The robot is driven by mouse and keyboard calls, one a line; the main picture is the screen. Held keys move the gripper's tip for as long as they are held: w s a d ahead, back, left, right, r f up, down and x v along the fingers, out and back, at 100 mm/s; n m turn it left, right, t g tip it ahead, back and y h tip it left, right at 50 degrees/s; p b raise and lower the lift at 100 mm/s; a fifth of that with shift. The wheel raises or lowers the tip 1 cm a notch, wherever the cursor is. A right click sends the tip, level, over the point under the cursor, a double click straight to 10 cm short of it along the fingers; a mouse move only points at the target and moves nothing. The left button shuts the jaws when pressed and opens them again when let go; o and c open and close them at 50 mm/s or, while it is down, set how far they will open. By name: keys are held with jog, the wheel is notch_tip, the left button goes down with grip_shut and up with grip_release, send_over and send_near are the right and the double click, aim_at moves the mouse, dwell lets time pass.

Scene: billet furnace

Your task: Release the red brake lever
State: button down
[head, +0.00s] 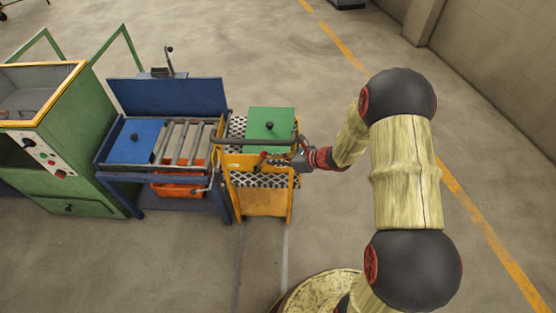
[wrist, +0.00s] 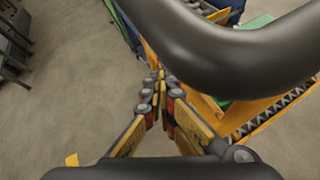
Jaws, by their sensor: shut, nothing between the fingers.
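The yellow cart (head: 262,203) stands right of the blue table, with a dark handle bar along its near side. A small red spot (head: 263,155) by that bar may be the red brake lever; it is too small to be sure. My gripper (head: 284,160) reaches in from the right, close to the handle bar and the spot. In the wrist view my gripper (wrist: 161,76) has its fingers together and empty. The thick dark handle bar (wrist: 225,50) crosses close in front, above and right of the fingers. I cannot make out the lever there, or whether anything touches.
A green box (head: 270,122) with a black knob sits on the cart. The blue roller table (head: 165,98) with an orange bin (head: 180,188) stands left of it, and a green furnace cabinet (head: 75,145) farther left. The floor in front is clear.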

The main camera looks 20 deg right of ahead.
jog(key=shift+w+a+r, duration=0.25)
jog(key=shift+a+r, duration=0.2)
jog(key=shift+a, duration=0.3)
